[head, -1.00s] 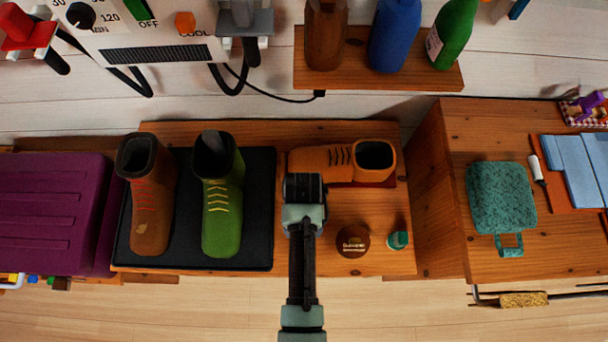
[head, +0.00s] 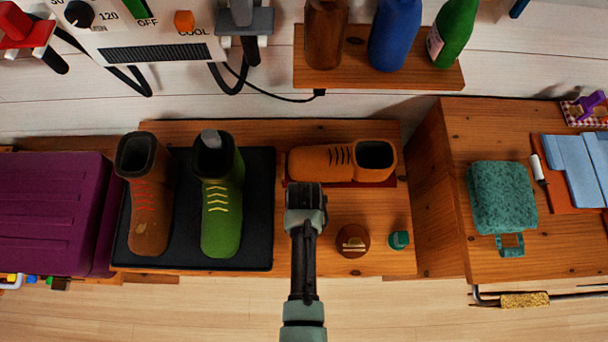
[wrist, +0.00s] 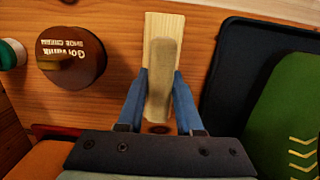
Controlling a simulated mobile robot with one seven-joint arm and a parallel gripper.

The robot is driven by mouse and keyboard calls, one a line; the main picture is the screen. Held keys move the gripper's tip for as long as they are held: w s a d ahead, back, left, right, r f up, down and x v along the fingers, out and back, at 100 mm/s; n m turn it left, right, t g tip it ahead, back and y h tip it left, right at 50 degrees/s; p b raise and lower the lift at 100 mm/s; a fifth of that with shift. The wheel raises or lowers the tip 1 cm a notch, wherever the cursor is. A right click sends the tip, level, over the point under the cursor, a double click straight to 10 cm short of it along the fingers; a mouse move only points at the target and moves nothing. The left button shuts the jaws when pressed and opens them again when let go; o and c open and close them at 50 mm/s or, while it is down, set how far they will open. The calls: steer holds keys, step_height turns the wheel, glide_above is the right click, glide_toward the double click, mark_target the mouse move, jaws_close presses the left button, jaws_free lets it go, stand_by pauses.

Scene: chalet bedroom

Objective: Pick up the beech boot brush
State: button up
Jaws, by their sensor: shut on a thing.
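The beech boot brush (wrist: 163,65) shows in the wrist view as a pale wooden block with a rounded tan part on top. The blue fingers of my gripper (wrist: 160,85) are shut on it, one on each side. The wooden bench top shows around it; I cannot tell whether the brush is touching it. In the head view my gripper (head: 305,193) is over the bench, between the black mat and the round tin, and hides the brush.
A black mat (head: 258,250) bears a brown boot (head: 150,205) and a green boot (head: 222,215). An orange boot (head: 322,161) lies behind my gripper. A round brown tin (head: 353,240) and a small green-capped item (head: 398,240) are at the right. A bottle shelf (head: 350,76) hangs above.

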jaws_close()
step_height(320, 180, up, 10)
steer(key=shift+p, duration=0.65)
